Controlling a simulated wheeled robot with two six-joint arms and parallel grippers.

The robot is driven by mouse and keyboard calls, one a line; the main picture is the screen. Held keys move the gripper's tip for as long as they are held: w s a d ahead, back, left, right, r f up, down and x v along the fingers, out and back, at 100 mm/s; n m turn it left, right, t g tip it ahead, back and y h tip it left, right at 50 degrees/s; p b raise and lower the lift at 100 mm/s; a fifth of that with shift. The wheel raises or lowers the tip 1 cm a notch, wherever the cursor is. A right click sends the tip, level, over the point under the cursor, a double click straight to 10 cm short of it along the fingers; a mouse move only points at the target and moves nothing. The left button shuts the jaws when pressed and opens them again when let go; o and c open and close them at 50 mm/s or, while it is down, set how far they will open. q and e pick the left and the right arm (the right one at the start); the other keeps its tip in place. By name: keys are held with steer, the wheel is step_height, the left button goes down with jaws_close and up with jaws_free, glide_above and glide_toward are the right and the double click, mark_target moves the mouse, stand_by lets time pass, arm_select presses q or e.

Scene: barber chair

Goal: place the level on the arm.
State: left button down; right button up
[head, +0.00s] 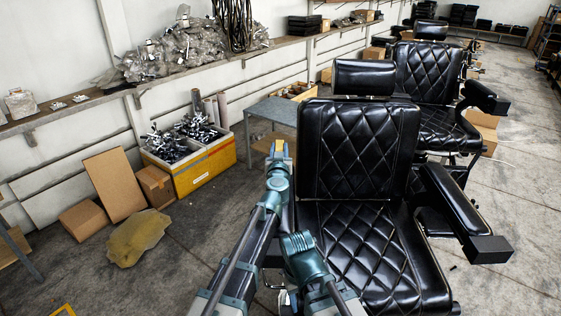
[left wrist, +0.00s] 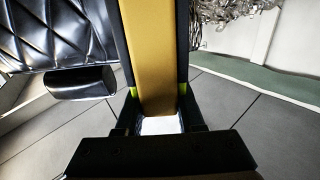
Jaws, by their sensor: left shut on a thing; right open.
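The level shows as a yellow bar with dark edges (left wrist: 155,45) in the left wrist view, running up between the fingers. My left gripper (head: 278,160) is shut on it, beside the left edge of the near barber chair's backrest; a small yellow part of the level shows in the head view (head: 279,146). The near black chair (head: 362,150) has a quilted back and seat. Its right-hand arm (head: 462,215) is bare; its left-hand arm is mostly hidden behind my arms. My right gripper (head: 284,299) is low by the seat's left side, mostly hidden by its own wrist.
A yellow-sided box of metal parts (head: 200,175), cardboard boxes (head: 155,184) and a flattened brown piece (head: 137,238) are on the floor at left. A grey table (head: 272,109) stands behind the chair's left side. A second barber chair (head: 432,90) is behind.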

arm_select(q)
steer(key=shift+s, duration=0.15)
steer(key=f+b, duration=0.1)
steer(key=s+f+b, duration=0.1)
steer(key=f+b, duration=0.1)
steer(key=shift+d+f+b, duration=0.2)
steer(key=shift+f+b, duration=0.05)
steer(key=shift+b, duration=0.05)
steer(key=shift+w+f, duration=0.1)
steer(key=shift+f, duration=0.15)
steer(key=shift+r, duration=0.2)
steer(key=shift+f, duration=0.1)
steer(key=c, duration=0.5)
jaws_free()
